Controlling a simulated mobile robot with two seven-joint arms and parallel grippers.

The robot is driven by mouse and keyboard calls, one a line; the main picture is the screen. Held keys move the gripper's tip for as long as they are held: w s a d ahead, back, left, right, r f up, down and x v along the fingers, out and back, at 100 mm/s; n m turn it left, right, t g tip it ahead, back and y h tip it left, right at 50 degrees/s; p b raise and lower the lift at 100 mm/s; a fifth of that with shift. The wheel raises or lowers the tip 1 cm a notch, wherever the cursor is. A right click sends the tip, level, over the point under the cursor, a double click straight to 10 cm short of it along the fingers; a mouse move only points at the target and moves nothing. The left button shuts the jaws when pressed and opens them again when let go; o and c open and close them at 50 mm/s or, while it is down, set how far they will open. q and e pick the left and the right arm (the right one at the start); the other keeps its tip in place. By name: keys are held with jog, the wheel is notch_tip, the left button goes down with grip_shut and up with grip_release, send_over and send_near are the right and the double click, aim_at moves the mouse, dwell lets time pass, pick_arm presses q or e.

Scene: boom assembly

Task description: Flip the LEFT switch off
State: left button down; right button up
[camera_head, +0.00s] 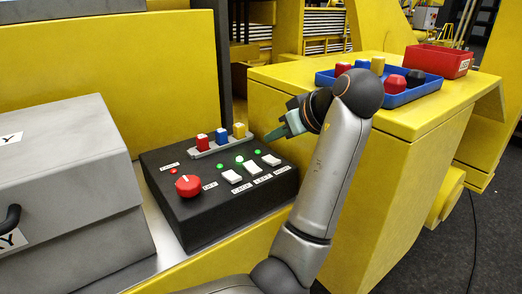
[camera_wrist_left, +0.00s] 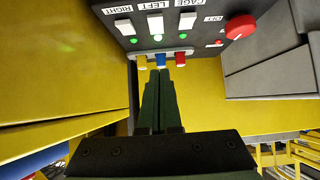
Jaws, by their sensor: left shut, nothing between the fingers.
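The black control box (camera_head: 215,205) carries three white rocker switches in a row, labelled CAGE, LEFT and RIGHT. The LEFT switch (camera_head: 252,167) is the middle one, between the CAGE switch (camera_head: 231,176) and the RIGHT switch (camera_head: 271,160). In the left wrist view the LEFT switch (camera_wrist_left: 155,24) appears upside down with a lit green lamp (camera_wrist_left: 158,37) by it. My left gripper (camera_head: 270,136) is shut and empty, above and behind the box's far right edge, apart from the switches. Its fingers (camera_wrist_left: 163,72) point toward the coloured plugs. My right gripper is not in view.
A red knob (camera_head: 188,185) sits on the box's left part. Red, blue and yellow plugs (camera_head: 221,136) stand in a grey strip along the back. A grey case (camera_head: 70,170) is at the left. A blue tray (camera_head: 400,98) and red bin (camera_head: 438,60) stand on the yellow block at right.

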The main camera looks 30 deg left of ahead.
pick_arm(q)
jog(key=p, duration=0.1)
send_over(253, 169)
notch_tip(253, 169, down, 6)
jog(key=shift+s+d+f, duration=0.1)
notch_tip(253, 169, down, 2)
jog(key=shift+f+p, duration=0.2)
jog(key=shift+p, duration=0.2)
jog(key=shift+f, duration=0.65)
